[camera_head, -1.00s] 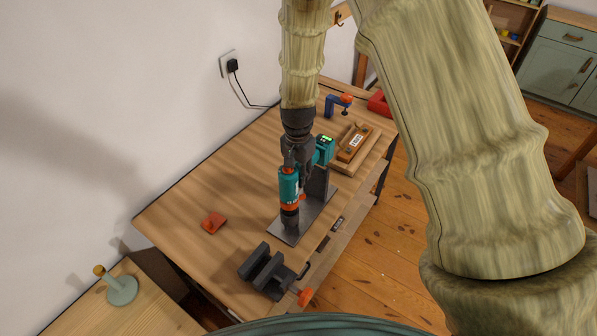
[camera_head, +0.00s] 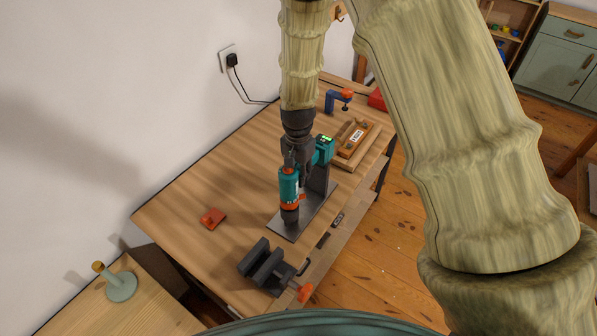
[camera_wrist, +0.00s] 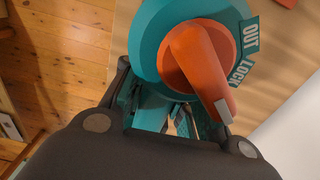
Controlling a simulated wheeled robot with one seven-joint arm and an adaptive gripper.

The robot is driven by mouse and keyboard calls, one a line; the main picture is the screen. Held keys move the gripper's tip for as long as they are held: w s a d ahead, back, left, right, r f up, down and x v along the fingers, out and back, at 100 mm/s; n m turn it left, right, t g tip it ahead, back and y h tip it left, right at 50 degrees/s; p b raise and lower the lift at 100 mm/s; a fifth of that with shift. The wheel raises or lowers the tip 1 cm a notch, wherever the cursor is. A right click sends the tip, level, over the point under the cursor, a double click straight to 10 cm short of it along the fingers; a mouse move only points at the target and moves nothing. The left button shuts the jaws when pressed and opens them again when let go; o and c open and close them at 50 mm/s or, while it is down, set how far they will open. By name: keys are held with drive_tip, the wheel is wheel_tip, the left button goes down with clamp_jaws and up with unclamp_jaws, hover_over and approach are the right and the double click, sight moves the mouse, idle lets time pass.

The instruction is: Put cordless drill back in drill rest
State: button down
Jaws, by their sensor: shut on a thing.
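The teal and orange cordless drill (camera_head: 289,185) is in my gripper (camera_head: 301,172), over the workbench. Its body points down, with the dark chuck close above the grey base plate; I cannot tell whether they touch. The drill rest (camera_head: 318,195) is a grey metal plate with an upright part, partly hidden behind the drill. In the wrist view the drill (camera_wrist: 150,55) fills the top middle, with an orange lever and OUT and LOCK labels beside it. My gripper's dark fingers (camera_wrist: 175,110) are closed around the drill there.
A dark vise (camera_head: 262,266) with an orange handle stands at the workbench's (camera_head: 190,190) near edge. A small orange item (camera_head: 213,218) lies left of the rest. A wooden tray (camera_head: 357,142), a blue clamp (camera_head: 338,101) and a red box (camera_head: 377,100) are behind.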

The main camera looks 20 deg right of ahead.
drive_tip(key=shift+w+f, duration=0.1)
drive_tip(key=shift+f, duration=0.05)
drive_tip(key=c, duration=1.1)
unclamp_jaws()
drive_tip(key=shift+o, duration=0.2)
wheel_tip(320, 180, up, 12)
